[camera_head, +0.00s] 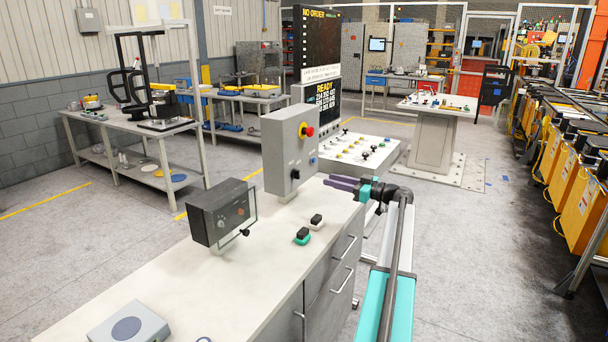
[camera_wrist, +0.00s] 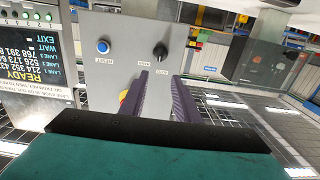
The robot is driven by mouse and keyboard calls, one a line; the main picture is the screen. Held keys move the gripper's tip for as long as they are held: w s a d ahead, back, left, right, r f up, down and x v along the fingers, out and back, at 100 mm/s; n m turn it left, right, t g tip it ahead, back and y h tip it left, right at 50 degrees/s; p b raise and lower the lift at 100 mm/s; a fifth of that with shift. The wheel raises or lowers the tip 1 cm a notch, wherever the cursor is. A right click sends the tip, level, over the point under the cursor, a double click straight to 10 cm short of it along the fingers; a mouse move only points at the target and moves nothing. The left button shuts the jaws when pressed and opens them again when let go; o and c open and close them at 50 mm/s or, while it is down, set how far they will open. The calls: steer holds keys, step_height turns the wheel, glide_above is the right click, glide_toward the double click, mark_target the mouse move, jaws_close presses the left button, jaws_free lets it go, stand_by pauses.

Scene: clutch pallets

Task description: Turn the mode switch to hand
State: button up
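The mode switch is a small black knob (camera_wrist: 160,52) on a grey control box (camera_head: 283,150), which stands on the white cabinet top. In the head view the knob (camera_head: 295,173) is low on the box's face. The wrist view shows the box upside down, with tiny labels beside the knob that I cannot read surely. Which way the knob points is unclear. My gripper (camera_head: 331,182) has purple fingers, spread apart and empty in the wrist view (camera_wrist: 158,78). They reach toward the box's face near the knob, with no clear contact.
A blue reset button (camera_wrist: 103,46) sits beside the knob, and a red stop button (camera_head: 307,130) is higher on the box. A dark glass-fronted box (camera_head: 222,212) and a small black-and-green switch (camera_head: 302,236) share the cabinet top. A button console (camera_head: 365,150) stands behind.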

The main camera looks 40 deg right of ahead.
mark_target(299, 172)
steer(key=p+x, duration=0.4)
steer(key=x, duration=0.9)
steer(key=shift+p, duration=0.3)
